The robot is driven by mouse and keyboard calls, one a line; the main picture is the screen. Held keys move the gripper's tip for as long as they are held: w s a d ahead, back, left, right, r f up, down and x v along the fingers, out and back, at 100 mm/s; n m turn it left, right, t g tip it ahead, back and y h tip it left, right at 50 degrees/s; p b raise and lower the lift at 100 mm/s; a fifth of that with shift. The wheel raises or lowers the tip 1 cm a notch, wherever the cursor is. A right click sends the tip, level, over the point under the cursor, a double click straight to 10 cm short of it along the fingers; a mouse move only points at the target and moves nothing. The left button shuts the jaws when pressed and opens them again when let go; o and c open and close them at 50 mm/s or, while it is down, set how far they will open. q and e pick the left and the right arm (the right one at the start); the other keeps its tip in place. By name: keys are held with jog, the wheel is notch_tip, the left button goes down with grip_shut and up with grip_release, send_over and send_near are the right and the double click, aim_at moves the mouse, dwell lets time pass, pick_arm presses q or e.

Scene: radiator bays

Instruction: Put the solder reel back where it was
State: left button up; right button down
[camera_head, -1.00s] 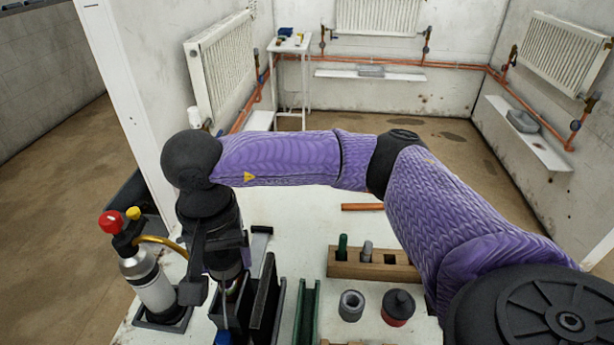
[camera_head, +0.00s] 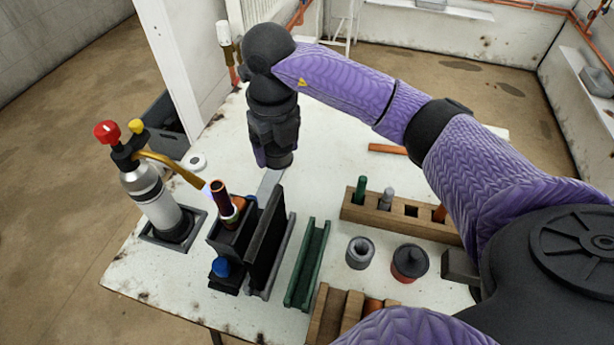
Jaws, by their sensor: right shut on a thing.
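My right gripper (camera_head: 270,158) points down over the back left of the white table, behind the black holder (camera_head: 268,232). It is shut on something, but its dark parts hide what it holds. No reel shows plainly. A grey hollow round piece (camera_head: 360,252) stands on the table right of the green channel, and it could be a reel. I cannot tell whether either is the solder reel. My left gripper is not in view.
A gas torch (camera_head: 155,200) stands in a tray at left. A wooden block (camera_head: 385,213) holds several pieces. The table's middle back is clear.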

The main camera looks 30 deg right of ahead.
aim_at(297, 207)
jog(key=d+f+m+b, duration=0.1)
jog(key=f+m+b, duration=0.1)
jog(key=f+m, duration=0.3)
jog(key=d+f+m+b, duration=0.1)
jog(key=f+m+b, duration=0.2)
jog(key=f+m, duration=0.2)
jog(key=d+f+m+b, duration=0.1)
jog(key=f+m+b, duration=0.2)
jog(key=f+m, duration=0.2)
jog(key=shift+w+d+f, duration=0.1)
jog(key=shift+f, duration=0.85)
jog(key=shift+w+d+f, duration=0.1)
jog(key=shift+f, duration=0.8)
jog(key=shift+r, duration=0.1)
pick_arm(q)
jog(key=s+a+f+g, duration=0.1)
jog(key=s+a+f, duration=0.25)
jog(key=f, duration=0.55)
pick_arm(e)
grip_release()
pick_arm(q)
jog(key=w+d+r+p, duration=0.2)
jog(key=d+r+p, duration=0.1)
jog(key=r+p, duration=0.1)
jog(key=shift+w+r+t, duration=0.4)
pick_arm(e)
notch_tip(297, 207, up, 12)
